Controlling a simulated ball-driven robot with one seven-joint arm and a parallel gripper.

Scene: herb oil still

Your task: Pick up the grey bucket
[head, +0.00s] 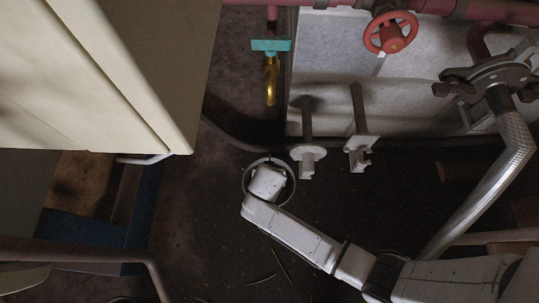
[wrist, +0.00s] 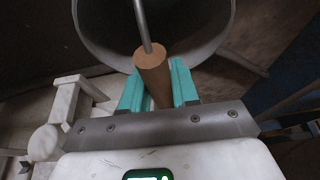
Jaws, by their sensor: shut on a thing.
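The grey bucket (head: 291,189) stands below the end of my arm in the head view, its round rim showing around my wrist. In the wrist view the bucket (wrist: 222,32) fills the top, open side towards me. Its thin wire handle carries a brown wooden grip (wrist: 152,70). My gripper (wrist: 156,84) has its teal fingers on both sides of this wooden grip and is shut on it. In the head view my fingers are hidden by my wrist. I cannot tell whether the bucket touches the floor.
A yellow-spouted tap with a teal lever (head: 270,46) hangs above the bucket in the picture. Two white wall brackets (head: 308,154) stick out close to its right. A cream cabinet (head: 110,60) is at the left. A metal pipe (head: 490,190) is at the right. Dark floor (head: 200,230) lies clear at lower left.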

